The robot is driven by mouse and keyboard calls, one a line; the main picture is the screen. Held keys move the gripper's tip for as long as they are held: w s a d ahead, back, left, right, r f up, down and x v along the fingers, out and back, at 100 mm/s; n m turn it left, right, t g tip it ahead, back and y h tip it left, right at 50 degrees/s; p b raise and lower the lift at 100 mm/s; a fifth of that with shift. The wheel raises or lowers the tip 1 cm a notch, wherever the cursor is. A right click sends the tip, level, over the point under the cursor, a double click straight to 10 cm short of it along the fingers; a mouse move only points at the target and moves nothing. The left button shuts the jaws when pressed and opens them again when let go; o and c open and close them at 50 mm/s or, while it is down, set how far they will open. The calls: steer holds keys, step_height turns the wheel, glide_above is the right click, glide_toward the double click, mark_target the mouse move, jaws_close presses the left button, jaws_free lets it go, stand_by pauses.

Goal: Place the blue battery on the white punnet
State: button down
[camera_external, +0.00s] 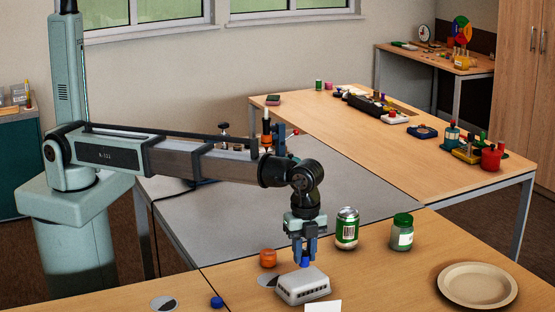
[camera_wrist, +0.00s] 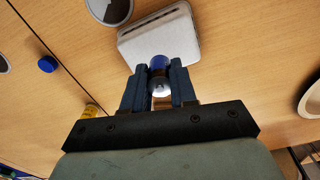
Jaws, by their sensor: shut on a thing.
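My gripper (camera_external: 304,258) is shut on the blue battery (camera_external: 305,262), pointing down over the near table. In the wrist view the battery (camera_wrist: 159,63) sits between the two blue fingers (camera_wrist: 160,88), with its pale end facing the camera. The white punnet (camera_external: 302,289) lies on the table right below the gripper, a low box with a row of slots along its side. In the wrist view the punnet (camera_wrist: 182,38) shows just beyond the fingertips. I cannot tell whether the battery touches it.
An orange tub (camera_external: 267,258) stands behind the punnet, with a green can (camera_external: 346,228) and a green-lidded jar (camera_external: 402,234) to its right. A beige plate (camera_external: 477,286) is farther right. A blue cap (camera_external: 217,302) and a white card (camera_external: 322,306) lie nearby.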

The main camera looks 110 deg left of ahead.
mark_target(304, 263)
steer(key=shift+f, duration=1.55)
steer(key=shift+f, duration=0.15)
steer(key=c, duration=0.9)
jaws_free()
step_height(304, 263, up, 12)
steer(key=shift+r, duration=0.2)
